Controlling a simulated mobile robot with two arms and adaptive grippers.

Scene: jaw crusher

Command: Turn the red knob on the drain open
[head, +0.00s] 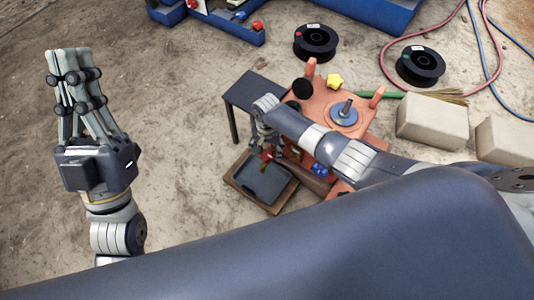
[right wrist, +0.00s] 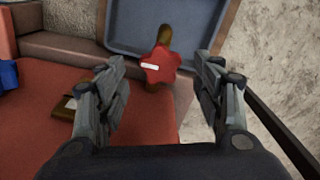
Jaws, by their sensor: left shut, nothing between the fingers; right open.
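The red star-shaped knob (right wrist: 158,70) has a white mark on its face and sits on a brass drain pipe (right wrist: 165,36) in the right wrist view. In the head view the knob (head: 267,156) is small and partly hidden by my right gripper (head: 266,147). My right gripper is open, and in the right wrist view its fingers appear on either side of the knob, apart from it. I cannot tell how deep the knob lies between them. My left gripper (head: 68,52) is shut and empty, raised at the left of the head view, far from the drain.
The orange machine (head: 318,104) carries a yellow star knob (head: 334,81). A wood-rimmed tray (head: 236,183) lies below the drain. A dark bench (head: 255,88) stands beside the machine. Spools (head: 315,42), pale blocks (head: 433,121) and hoses lie around. Floor at left is clear.

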